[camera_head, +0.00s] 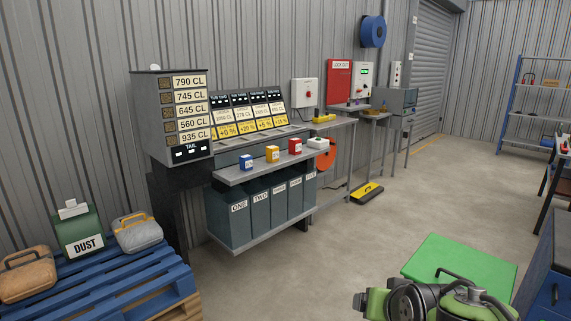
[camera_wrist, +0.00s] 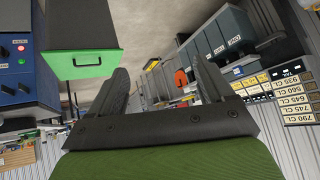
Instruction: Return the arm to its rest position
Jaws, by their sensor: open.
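My gripper shows in the wrist view (camera_wrist: 160,85), with two dark fingers standing wide apart and nothing between them. In the head view only part of my green and black arm (camera_head: 440,298) shows at the bottom right, and the fingertips cannot be made out clearly there. The wrist view is turned far over, with the shelf of bins and the price board appearing tilted at its right. No object is held.
A bench with several coloured blocks (camera_head: 272,153) and grey bins (camera_head: 262,205) lies along the wall. A blue pallet (camera_head: 110,285) is at left. Open floor lies between.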

